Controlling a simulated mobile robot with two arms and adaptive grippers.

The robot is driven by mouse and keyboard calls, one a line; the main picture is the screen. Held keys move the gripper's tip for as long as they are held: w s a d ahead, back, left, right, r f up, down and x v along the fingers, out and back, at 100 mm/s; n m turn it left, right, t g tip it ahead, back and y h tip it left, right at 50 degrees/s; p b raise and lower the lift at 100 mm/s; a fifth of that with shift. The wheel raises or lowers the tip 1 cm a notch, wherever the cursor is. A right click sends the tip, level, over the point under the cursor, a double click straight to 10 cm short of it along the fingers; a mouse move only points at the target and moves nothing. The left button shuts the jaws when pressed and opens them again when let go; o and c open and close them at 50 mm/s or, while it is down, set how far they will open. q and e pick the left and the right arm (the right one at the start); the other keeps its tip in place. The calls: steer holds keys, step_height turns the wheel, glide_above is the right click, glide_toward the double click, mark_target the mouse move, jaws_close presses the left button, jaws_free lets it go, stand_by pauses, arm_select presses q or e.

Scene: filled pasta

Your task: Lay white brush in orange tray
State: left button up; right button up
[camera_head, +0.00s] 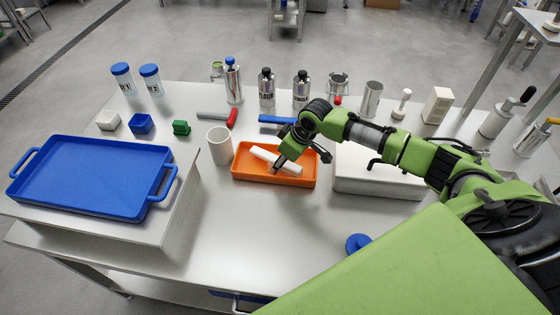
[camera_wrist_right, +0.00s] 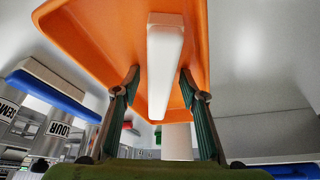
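My left gripper is not in view.
A blue tray (camera_head: 95,175) stands on a raised platform at left. A white cup (camera_head: 219,146) is left of the orange tray, a white box (camera_head: 380,178) right of it. The table front is mostly clear.

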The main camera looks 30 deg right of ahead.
steer(key=shift+r, duration=0.1)
steer(key=v, duration=1.2)
steer(key=shift+b, duration=0.4)
